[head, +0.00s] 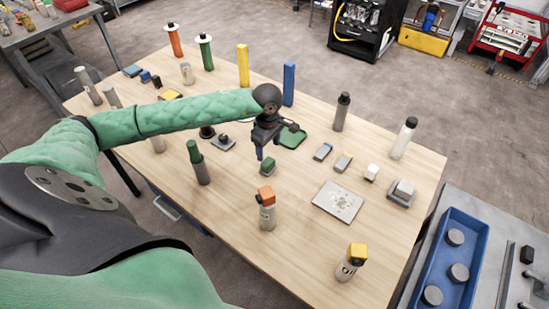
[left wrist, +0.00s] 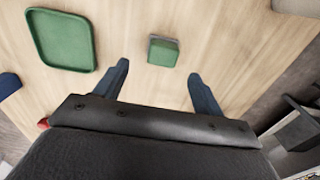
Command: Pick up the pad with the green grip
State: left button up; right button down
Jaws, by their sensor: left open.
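The pad with the green grip (head: 267,167) lies on the wooden table, a small block with a green top. In the left wrist view the pad (left wrist: 163,50) shows a green face with a grey edge. My left gripper (head: 262,154) hangs just above and beside the pad in the head view. In the left wrist view its two fingers (left wrist: 158,82) are apart with nothing between them, and the pad lies ahead of the gap between the tips. My right gripper is in neither view.
A green tray (head: 292,138) lies behind the pad. An orange-topped bottle (head: 267,212) and a green-topped bottle (head: 199,165) stand close by. A white speckled plate (head: 338,202) lies to the right. Coloured posts stand toward the back. Bare wood surrounds the pad.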

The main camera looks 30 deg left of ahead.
aim_at(268, 161)
pick_arm(q)
jog(key=shift+s+d+f, duration=0.1)
jog(key=shift+s+f, duration=0.25)
jog(key=shift+f, duration=0.3)
jog(key=shift+w+f, duration=0.15)
jog(key=shift+f, duration=0.35)
jog(key=shift+w+f, duration=0.15)
jog(key=shift+f, duration=0.35)
jog(key=f, duration=0.3)
jog(key=shift+s+f, duration=0.1)
jog(key=shift+s, duration=0.15)
jog(key=shift+w+f, duration=0.1)
jog(key=shift+f, duration=0.35)
jog(key=c, duration=1.1)
